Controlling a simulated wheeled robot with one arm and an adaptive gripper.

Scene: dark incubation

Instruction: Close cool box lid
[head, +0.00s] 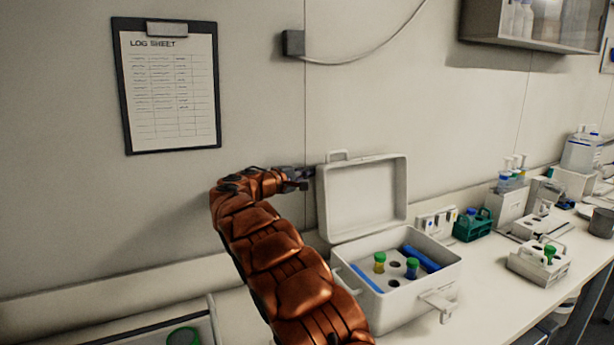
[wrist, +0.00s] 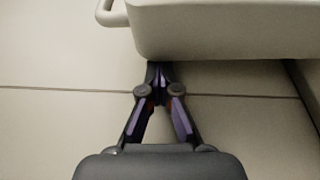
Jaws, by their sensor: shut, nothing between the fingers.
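The white cool box (head: 405,300) stands on the bench with its lid (head: 365,196) raised upright at the back. Inside are two green-capped tubes (head: 380,262), blue packs (head: 422,258) and a rack with holes. My gripper (head: 306,176) is at the upper left edge of the lid, near its back side. In the wrist view the fingers (wrist: 159,72) are together and empty, with their tips at the lower edge of the pale lid (wrist: 225,30). I cannot tell whether the tips touch the lid. A lid handle (wrist: 110,14) shows at the top left.
A latch (head: 438,304) sticks out from the box front. A green rack (head: 472,226) and other lab ware stand along the bench to the right. A tray with a green item (head: 183,337) is at lower left. The wall with a log sheet (head: 170,88) is close behind.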

